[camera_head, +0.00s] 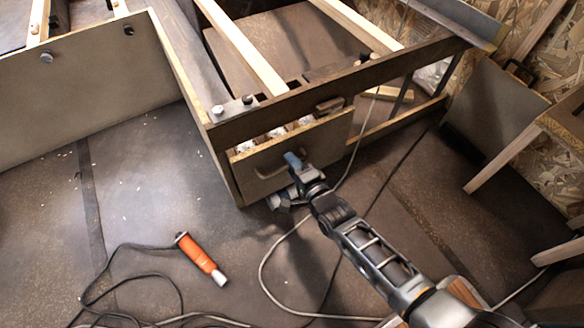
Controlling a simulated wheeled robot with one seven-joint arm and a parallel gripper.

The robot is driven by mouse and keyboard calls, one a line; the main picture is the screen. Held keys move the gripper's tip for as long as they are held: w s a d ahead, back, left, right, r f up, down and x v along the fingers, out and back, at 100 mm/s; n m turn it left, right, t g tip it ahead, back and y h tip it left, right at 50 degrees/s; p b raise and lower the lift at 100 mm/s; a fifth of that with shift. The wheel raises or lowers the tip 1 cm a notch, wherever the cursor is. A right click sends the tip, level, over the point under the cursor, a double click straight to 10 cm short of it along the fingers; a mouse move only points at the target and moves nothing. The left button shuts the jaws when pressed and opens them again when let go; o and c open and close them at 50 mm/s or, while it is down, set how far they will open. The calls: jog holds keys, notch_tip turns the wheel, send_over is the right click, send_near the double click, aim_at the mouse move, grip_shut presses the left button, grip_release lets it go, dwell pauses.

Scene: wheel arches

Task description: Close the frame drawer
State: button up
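The frame drawer (322,142) is a flat grey-brown front with a light wood top edge, set under the dark rail of the wooden frame. It stands out from the frame, and whitish contents show in the gap behind its top edge. Its curved handle (268,172) is on the left part of the front. My gripper (284,184) is in front of the drawer's lower middle, just right of the handle. The gripper hides part of the front. I cannot tell whether it touches the front, or whether its fingers are open or shut.
The frame's dark rail (345,88) with wooden slats runs above the drawer. An orange-handled tool (202,257) and loose cables lie on the floor at lower left. A grey panel (492,108) and wooden legs stand at right. The floor left of the drawer is mostly clear.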

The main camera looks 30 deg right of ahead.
jog(key=shift+w, duration=0.3)
grip_shut()
dwell(0.5)
